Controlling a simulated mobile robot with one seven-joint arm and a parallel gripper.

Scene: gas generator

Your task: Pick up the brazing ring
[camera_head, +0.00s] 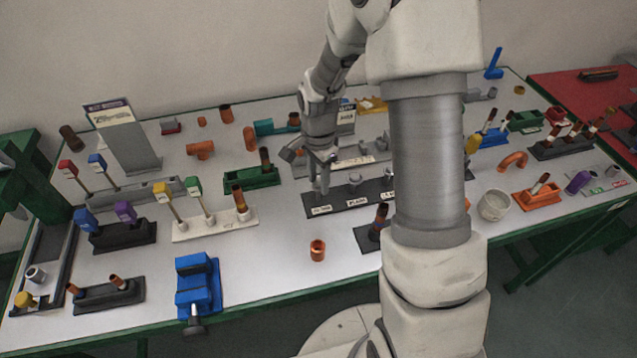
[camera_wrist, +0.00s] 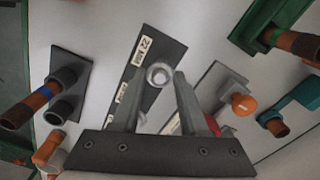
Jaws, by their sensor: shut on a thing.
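The brazing ring (camera_wrist: 160,75) is a small silver ring with a bright centre, in the wrist view at the labelled end of a black holder bar (camera_wrist: 176,48). My gripper (camera_wrist: 163,80) has one finger on each side of the ring and is shut on it. In the head view my gripper (camera_head: 322,188) points down at the left end of the black holder bar (camera_head: 338,199), and its fingers hide the ring there. I cannot tell whether the ring touches the bar or is lifted. Other small grey pieces (camera_head: 355,179) stand further right on the bar.
A grey rack with fittings (camera_head: 350,158) lies just behind the bar. A copper coupling (camera_head: 318,250) stands near the front edge. My arm hides the table's middle right.

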